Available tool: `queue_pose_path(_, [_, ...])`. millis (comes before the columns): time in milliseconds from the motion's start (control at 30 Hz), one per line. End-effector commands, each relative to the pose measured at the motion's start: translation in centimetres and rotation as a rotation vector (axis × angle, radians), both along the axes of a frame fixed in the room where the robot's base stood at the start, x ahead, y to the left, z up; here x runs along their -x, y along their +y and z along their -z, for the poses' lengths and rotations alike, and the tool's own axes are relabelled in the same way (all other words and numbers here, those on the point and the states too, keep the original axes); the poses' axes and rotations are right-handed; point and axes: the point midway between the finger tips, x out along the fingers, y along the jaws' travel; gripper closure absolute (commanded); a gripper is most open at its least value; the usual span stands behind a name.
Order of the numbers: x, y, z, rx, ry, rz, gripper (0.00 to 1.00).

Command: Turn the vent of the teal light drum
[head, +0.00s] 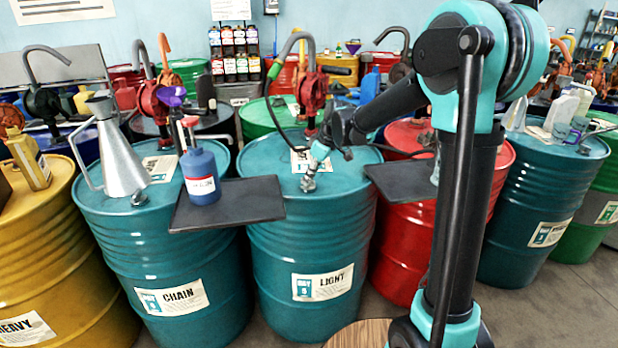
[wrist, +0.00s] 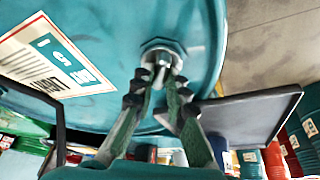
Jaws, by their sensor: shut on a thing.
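The teal light drum (head: 300,245) stands in the middle of the head view, with a "LIGHT" label on its side. Its flat top fills most of the wrist view (wrist: 205,35). The vent (wrist: 162,52) is a small metal fitting with a hexagonal base on the drum top. My gripper (head: 310,178) is at the front part of the drum top, over the vent. In the wrist view my gripper's two dark fingers (wrist: 160,80) close on the vent from both sides. The fingertips partly cover it, and its exact turn angle cannot be told.
A red pump (head: 312,95) stands at the back of the light drum. Dark trays (head: 250,199) jut out at left and right (head: 400,186), the left one carrying a blue bottle (head: 202,175). The teal chain drum (head: 150,255) and a red drum (head: 400,255) flank it.

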Motion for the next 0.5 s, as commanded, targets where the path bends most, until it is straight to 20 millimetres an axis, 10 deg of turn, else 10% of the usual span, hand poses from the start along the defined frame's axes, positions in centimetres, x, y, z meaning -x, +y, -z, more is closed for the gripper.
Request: queue_pose_path(500, [-0.25, -0.08, 0.01, 0.001, 0.0, -0.356, 1.0])
